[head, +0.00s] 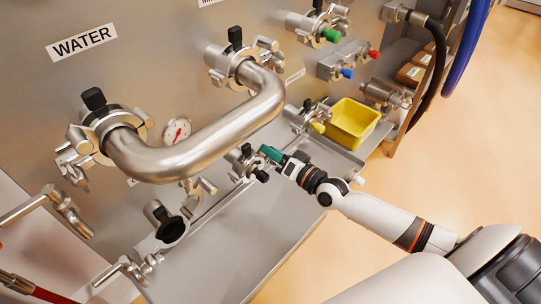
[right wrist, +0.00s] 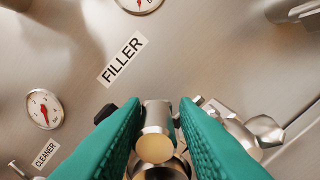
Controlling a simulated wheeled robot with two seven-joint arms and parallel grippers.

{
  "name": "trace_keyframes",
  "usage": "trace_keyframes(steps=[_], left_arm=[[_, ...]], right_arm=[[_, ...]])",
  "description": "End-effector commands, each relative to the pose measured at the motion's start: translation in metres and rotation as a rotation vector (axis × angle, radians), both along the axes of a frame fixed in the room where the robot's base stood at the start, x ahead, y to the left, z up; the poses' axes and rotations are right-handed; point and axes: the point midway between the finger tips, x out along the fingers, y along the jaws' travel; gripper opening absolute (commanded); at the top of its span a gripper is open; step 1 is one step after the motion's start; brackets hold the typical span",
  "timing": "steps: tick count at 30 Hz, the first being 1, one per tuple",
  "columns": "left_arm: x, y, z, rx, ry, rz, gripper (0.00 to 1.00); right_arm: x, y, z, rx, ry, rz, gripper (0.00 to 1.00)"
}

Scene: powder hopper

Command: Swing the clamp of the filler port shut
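The filler port (head: 243,162) is a small steel fitting low on the panel in the head view, partly hidden by my right gripper. My right gripper (head: 268,153) has teal fingers and sits right at it. In the right wrist view, the two fingers (right wrist: 160,112) stand apart on either side of a round-ended steel clamp piece (right wrist: 155,147). Narrow gaps seem to show beside the piece, so the gripper looks open around it. The FILLER label (right wrist: 123,59) is on the panel just above. The rest of the clamp is largely hidden. My left gripper is not in view.
A thick bent steel pipe (head: 205,135) arches out above the filler port. A steel shelf (head: 235,235) runs below, with a yellow bin (head: 352,122) at its right. A black-capped port (head: 166,222) sits to the left. Open floor lies to the right.

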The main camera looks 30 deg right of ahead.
Motion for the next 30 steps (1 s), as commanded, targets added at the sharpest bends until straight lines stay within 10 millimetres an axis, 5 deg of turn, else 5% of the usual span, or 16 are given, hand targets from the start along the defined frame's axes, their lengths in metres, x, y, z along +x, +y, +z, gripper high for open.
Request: trace_keyframes(steps=[11, 24, 30], left_arm=[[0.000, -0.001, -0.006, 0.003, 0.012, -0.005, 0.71], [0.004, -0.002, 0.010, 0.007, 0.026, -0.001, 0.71], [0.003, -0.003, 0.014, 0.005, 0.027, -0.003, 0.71]], right_arm=[[-0.003, 0.000, -0.007, 0.000, 0.003, 0.001, 0.40], [-0.073, -0.025, -0.005, -0.001, 0.007, 0.002, 0.40], [-0.086, -0.030, -0.005, -0.002, 0.004, 0.000, 0.40]])
